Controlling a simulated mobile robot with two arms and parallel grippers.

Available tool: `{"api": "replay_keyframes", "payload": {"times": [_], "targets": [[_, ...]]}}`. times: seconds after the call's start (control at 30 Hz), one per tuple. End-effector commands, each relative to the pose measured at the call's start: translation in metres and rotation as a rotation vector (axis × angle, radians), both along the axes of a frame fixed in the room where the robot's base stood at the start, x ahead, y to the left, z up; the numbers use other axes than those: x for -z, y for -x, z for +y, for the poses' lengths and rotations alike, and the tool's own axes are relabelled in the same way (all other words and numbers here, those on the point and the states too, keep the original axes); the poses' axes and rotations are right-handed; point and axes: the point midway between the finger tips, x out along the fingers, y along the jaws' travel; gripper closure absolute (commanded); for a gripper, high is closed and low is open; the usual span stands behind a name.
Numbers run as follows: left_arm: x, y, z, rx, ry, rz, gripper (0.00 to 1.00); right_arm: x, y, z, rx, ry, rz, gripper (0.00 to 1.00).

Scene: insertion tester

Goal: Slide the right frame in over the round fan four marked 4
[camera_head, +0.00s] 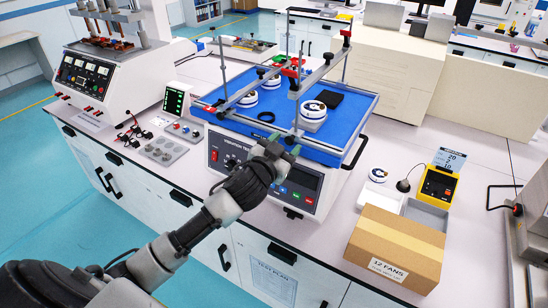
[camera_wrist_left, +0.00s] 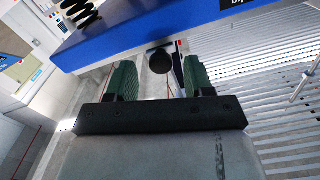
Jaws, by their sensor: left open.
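The vibration tester's blue table (camera_head: 215,94) carries several round white fans. One fan (camera_head: 313,111) stands near the front right, under the right frame (camera_head: 318,75), a grey bar on upright posts with red parts. Two more fans (camera_head: 247,99) and (camera_head: 272,83) stand to the left and behind. I cannot read their marks. My left gripper (camera_head: 281,146) is open and empty at the table's front edge, above the control panel. In the left wrist view its green fingers (camera_wrist_left: 159,83) stand apart, with a black round knob (camera_wrist_left: 160,62) beyond them, below the blue edge. My right gripper is not in view.
A cardboard box (camera_head: 397,245) and a yellow device (camera_head: 438,186) stand on the bench to the right, with another fan (camera_head: 378,175) nearby. A black square (camera_head: 330,98) and a black ring (camera_head: 266,117) lie on the blue table. Another white machine (camera_head: 95,75) stands left.

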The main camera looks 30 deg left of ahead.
Motion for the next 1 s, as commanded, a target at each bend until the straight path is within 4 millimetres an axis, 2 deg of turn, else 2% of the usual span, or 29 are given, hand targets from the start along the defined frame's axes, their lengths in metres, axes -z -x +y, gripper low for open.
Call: {"api": "replay_keyframes", "payload": {"times": [0.3, 0.5, 0.7, 1.0], "targets": [[0.005, 0.058, 0.002, 0.002, -0.001, 0.003, 0.48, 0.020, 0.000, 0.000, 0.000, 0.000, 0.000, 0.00], [0.003, 0.087, 0.003, 0.000, 0.001, 0.002, 0.48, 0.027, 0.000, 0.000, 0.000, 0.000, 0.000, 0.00], [0.001, 0.098, 0.003, -0.001, 0.000, 0.003, 0.48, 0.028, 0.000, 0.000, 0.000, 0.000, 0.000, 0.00], [0.001, 0.098, 0.003, -0.001, 0.000, 0.002, 0.48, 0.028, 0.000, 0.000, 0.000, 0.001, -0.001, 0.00]]}}
